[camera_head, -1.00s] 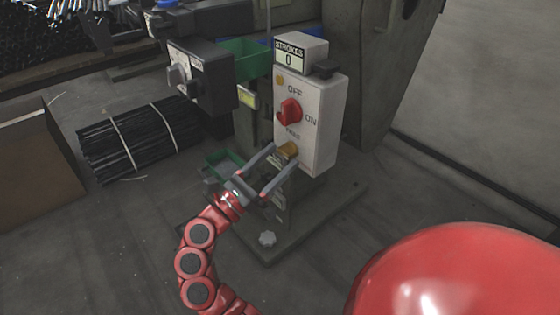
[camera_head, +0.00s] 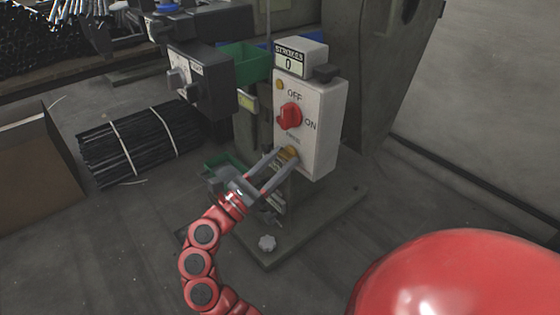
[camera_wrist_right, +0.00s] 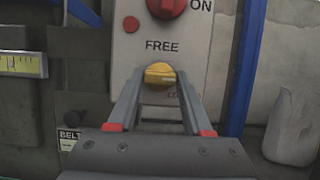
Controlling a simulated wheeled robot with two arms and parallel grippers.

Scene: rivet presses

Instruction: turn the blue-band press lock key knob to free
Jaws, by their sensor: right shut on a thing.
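The yellow lock key knob (camera_wrist_right: 159,74) sits low on the press's pale control box (camera_head: 322,125), under the word FREE. A second label to its lower right is partly hidden by a finger. My right gripper (camera_wrist_right: 158,82) is shut on this knob, one finger on each side; in the head view the gripper (camera_head: 284,157) reaches it from the lower left. I cannot tell exactly which label the knob points at. A red switch (camera_head: 290,116) with OFF and ON marks is above it. My left gripper is not in view.
A STROKES counter (camera_head: 290,60) reading 0 tops the box. A dark box with grey knobs (camera_head: 200,80) stands to the left, with a green bin (camera_head: 246,62) behind. Bundled black rods (camera_head: 140,145) and a brown carton (camera_head: 40,165) lie further left.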

